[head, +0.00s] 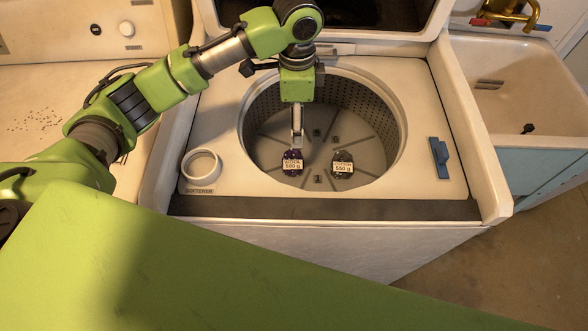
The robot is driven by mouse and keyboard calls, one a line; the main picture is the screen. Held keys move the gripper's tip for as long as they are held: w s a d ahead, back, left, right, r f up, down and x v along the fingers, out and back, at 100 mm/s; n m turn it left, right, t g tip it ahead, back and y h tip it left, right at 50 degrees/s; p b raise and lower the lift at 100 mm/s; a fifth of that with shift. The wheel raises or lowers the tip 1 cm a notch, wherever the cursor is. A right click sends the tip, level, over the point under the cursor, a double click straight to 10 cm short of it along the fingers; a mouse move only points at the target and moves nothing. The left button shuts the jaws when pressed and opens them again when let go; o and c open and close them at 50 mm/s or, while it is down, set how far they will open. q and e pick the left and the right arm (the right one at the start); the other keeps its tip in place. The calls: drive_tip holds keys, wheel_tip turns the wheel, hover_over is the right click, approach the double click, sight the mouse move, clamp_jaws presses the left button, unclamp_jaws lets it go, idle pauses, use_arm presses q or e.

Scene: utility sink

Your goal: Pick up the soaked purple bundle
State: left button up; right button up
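The purple bundle (292,171) lies in the washer drum (373,107), left of the drum's middle. It is dark and wears a pale tag that seems to read "WOOL 500 g". My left gripper (297,141) points down into the drum, its tips just above or at the top of this bundle. The fingers show as one narrow shape, so I cannot tell whether they are open or shut, or whether they touch it. A second dark, greenish bundle (342,173) with a similar tag lies to the right. My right gripper is not in view.
The drum wall surrounds the gripper. A round softener cup (201,165) sits on the washer top at left, a blue latch-like part (440,158) at right. The raised lid (350,12) stands behind. A sink (520,85) with a brass tap is at right.

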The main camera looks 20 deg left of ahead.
use_arm(q)
wheel_tip(320, 180, down, 2)
drive_tip(key=b, duration=0.1)
hover_over(293, 160)
drive_tip(key=f, duration=0.8)
drive_tip(key=shift+w+d+f, duration=0.1)
drive_tip(key=shift+d+f, duration=0.25)
drive_tip(key=shift+f, duration=0.05)
drive_tip(key=f, duration=0.3)
drive_tip(key=f+p, duration=0.1)
drive_tip(key=shift+a+f, duration=0.15)
drive_tip(key=shift+a, duration=0.25)
drive_tip(key=shift+f, duration=0.45)
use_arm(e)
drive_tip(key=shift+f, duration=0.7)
use_arm(q)
drive_tip(key=shift+c, duration=0.3)
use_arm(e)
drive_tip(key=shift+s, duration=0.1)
use_arm(q)
drive_tip(key=c, duration=1.2)
drive_tip(key=shift+r, duration=0.1)
drive_tip(key=c, duration=0.3)
